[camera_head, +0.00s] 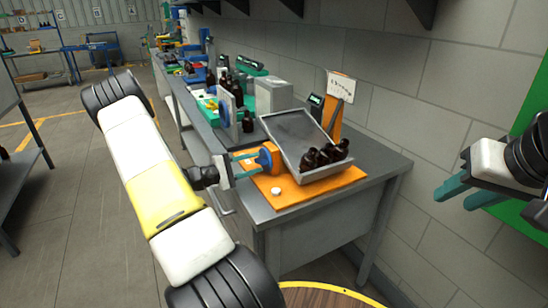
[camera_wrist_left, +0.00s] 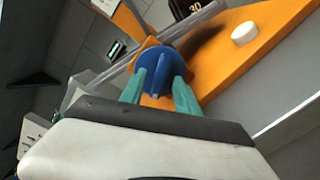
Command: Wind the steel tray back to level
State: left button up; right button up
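The grey steel tray (camera_head: 288,128) is tilted above an orange board (camera_head: 318,193) on the bench, low at its near edge. Several dark amber bottles (camera_head: 325,155) are bunched at that low edge. An orange and blue knob (camera_head: 268,158) is at the tray's left side; its blue face with a raised bar shows in the left wrist view (camera_wrist_left: 155,72). My right gripper (camera_head: 452,198) is open and empty at the far right, away from the bench.
A white round cap (camera_head: 276,191) lies on the orange board, also seen in the left wrist view (camera_wrist_left: 244,32). Bottles (camera_head: 238,92) and a grey box (camera_head: 272,93) stand farther back. A sign (camera_head: 340,86) stands behind the tray.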

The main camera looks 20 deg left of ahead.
pick_arm(q)
jog(key=shift+w+d, duration=0.3)
jog(key=shift+w, duration=0.1)
